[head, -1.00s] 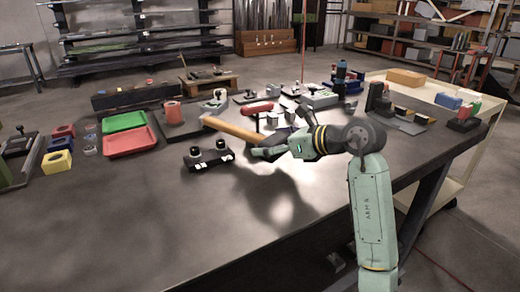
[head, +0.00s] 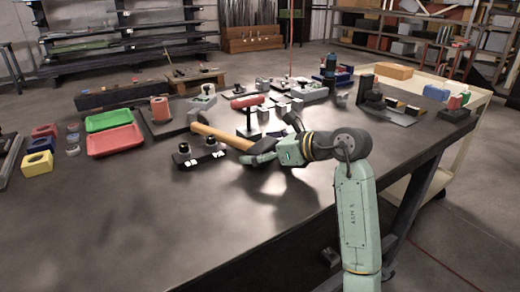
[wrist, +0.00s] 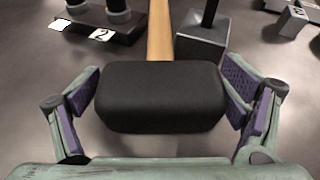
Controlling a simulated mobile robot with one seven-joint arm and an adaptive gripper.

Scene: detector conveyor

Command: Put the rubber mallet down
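The rubber mallet has a wooden handle (head: 222,137) that points up-left in the head view, toward the far side of the table. Its black head (wrist: 162,97) fills the middle of the wrist view, with the handle running away above it. My gripper (wrist: 165,98) is open around the head, with a purple-padded finger on each side and narrow gaps beside the head. In the head view my gripper (head: 256,152) is low over the dark table (head: 130,215) and hides most of the mallet head. I cannot tell whether the mallet touches the table.
A black numbered block with two posts (head: 197,155) is close left of the handle. A stand with a red part (head: 248,115) is just beyond. Green (head: 108,120) and red (head: 115,140) trays lie left. The table's front left is clear.

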